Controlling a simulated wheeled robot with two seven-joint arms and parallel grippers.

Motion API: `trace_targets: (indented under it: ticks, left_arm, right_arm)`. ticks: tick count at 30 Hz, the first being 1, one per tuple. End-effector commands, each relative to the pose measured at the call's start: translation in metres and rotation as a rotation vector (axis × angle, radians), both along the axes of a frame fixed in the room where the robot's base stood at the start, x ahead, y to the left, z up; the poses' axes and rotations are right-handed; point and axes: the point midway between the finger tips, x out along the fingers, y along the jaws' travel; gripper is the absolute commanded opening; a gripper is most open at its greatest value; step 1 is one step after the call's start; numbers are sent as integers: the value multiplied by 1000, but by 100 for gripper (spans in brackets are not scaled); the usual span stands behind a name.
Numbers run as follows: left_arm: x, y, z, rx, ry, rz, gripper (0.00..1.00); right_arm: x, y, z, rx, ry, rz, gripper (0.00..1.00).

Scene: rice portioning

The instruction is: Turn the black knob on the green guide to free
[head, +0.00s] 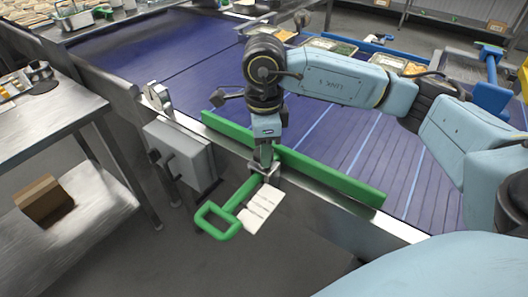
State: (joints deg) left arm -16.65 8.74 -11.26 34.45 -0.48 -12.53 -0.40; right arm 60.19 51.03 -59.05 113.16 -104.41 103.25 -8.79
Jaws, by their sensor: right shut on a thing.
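The green guide (330,176) is a long bar along the near edge of the purple conveyor. A green loop handle (217,222) hangs from its middle toward me. My right gripper (264,168) points down at the metal clamp (270,172) where the handle meets the bar. It is shut on the black knob there, which the fingers hide, so I cannot tell which way the knob is turned. A white label card (262,208) with small print sits beside the handle; its print is too small to read. My left gripper is out of view.
The purple conveyor (160,50) runs behind the guide. A grey box (180,153) is fixed below its near rail. A steel table (45,125) stands at left, with a cardboard box (43,199) on its lower shelf. Food trays (330,46) stand at the far side.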

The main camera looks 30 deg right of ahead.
Motion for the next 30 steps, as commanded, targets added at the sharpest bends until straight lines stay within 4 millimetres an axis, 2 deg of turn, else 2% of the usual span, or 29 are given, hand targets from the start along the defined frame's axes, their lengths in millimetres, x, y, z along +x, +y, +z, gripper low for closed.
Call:
trace_targets:
  ticks: [6,9,12,28,29,30]
  left_arm:
    - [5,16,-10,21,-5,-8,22]
    - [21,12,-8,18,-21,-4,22]
    - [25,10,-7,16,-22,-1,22]
    - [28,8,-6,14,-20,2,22]
    - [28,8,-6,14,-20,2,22]
    - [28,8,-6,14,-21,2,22]
  right_arm:
    - [1,0,0,1,-4,119,18]
    - [1,0,0,2,-4,155,18]
    - [1,0,0,2,-4,179,18]
    - [1,0,1,2,-3,200,18]
    - [1,0,1,2,-3,200,44]
    - [1,0,1,2,-3,199,49]
